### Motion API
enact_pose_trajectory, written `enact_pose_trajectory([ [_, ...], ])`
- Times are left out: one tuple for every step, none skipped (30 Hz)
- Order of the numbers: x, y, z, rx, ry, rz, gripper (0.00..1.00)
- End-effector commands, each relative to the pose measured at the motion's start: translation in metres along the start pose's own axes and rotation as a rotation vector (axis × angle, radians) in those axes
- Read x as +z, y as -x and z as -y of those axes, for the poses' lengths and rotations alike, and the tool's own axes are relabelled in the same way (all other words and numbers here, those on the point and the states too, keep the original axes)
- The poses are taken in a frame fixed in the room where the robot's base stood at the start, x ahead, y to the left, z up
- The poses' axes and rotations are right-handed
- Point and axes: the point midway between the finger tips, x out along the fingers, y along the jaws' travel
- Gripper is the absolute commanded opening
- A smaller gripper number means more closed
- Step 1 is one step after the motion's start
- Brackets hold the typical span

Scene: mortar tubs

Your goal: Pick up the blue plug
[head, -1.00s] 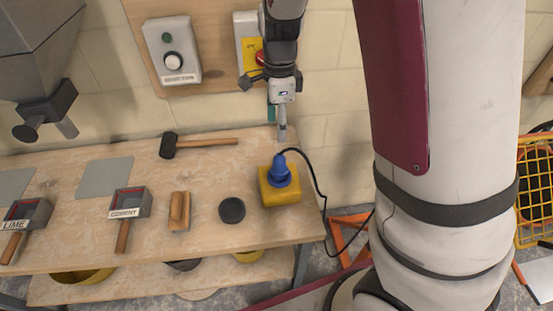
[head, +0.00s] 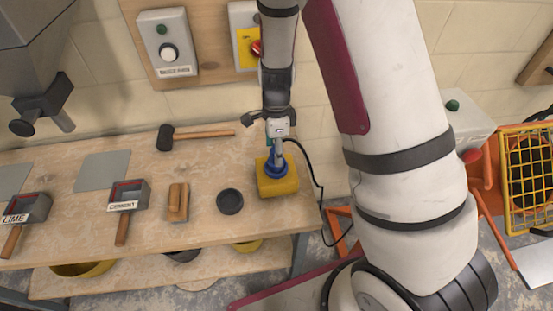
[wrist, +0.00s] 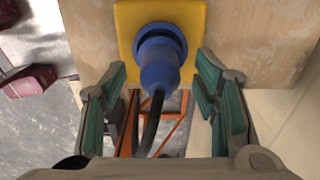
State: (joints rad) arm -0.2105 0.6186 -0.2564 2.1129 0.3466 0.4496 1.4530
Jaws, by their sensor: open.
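The blue plug (head: 271,169) sits in the yellow socket block (head: 283,187) at the right end of the bench. A black cable runs from the plug down past the bench edge. My gripper (head: 275,150) is just above and behind the plug in the head view and partly covers it. In the wrist view the plug (wrist: 160,68) is upper middle, in front of the yellow block (wrist: 128,35). My gripper (wrist: 162,95) is open there, with one green-padded finger on each side of the plug and cable, apart from the plug.
A black round tub (head: 230,201), a wooden float (head: 178,202) and a mallet (head: 195,134) lie to the left on the bench (head: 210,233). CEMENT and LIME scoops are further left. Behind is a wall panel with switch boxes. An orange frame (head: 338,228) stands beyond the bench's right end.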

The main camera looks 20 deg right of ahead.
Motion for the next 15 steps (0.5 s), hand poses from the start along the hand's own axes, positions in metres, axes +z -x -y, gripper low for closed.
enact_pose_trajectory([
  [0.0001,-0.0006,0.0001,0.0,0.0,0.0,0.55],
  [0.0001,-0.0007,0.0002,-0.001,0.0,0.0,0.55],
  [0.0002,-0.0005,0.0002,-0.001,0.0,0.0,0.55],
  [0.0001,-0.0005,0.0003,-0.001,0.0,0.0,0.55],
  [0.0001,-0.0004,0.0003,-0.001,0.0,0.0,0.55],
  [0.0002,-0.0004,0.0003,-0.001,0.0,0.0,0.53],
  [0.0001,-0.0003,0.0003,-0.001,0.0,0.0,0.46],
  [0.0001,-0.0003,0.0003,-0.001,0.0,0.0,0.39],
  [0.0001,-0.0003,0.0003,-0.001,0.0,0.0,0.3],
  [0.0001,-0.0003,0.0003,-0.001,0.0,0.0,0.23],
  [0.0001,-0.0002,0.0003,-0.001,0.0,0.0,0.17],
  [0.0001,-0.0002,0.0003,-0.001,0.0,0.0,0.08],
  [0.0001,-0.0002,0.0003,-0.001,0.0,0.0,0.01],
  [0.0001,-0.0002,0.0003,-0.001,0.0,0.0,0.0],
  [0.0001,-0.0001,0.0004,-0.001,0.0,0.0,0.0],
])
